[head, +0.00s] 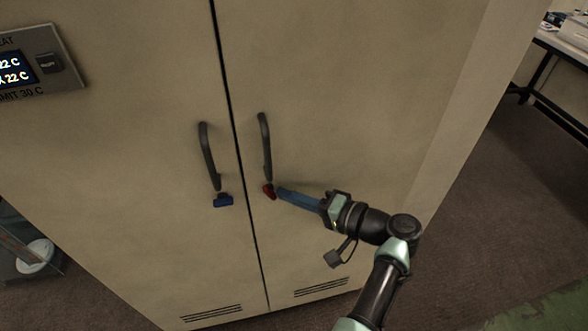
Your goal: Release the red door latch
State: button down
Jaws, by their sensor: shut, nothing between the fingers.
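The red door latch (268,191) sits at the lower end of the dark handle (265,145) on the right-hand cabinet door (340,110). My gripper (281,192) is shut and empty, with its blue fingers pointing left. The fingertips are right at the latch's right side; I cannot tell whether they touch it. The fingers hide part of the latch's right edge. The blue latch (223,200) sits below the matching handle (209,155) on the left-hand door (120,160).
Both doors look closed, with a narrow dark seam between them. A temperature panel (38,62) is at the upper left. Vents (322,287) lie low on the doors. A table (567,45) stands at the far right, with open floor (490,210) right of the cabinet.

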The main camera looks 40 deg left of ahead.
jog(key=shift+f+m+g+y+b, duration=0.35)
jog(key=shift+m+y+b, duration=0.35)
jog(key=shift+b, duration=0.35)
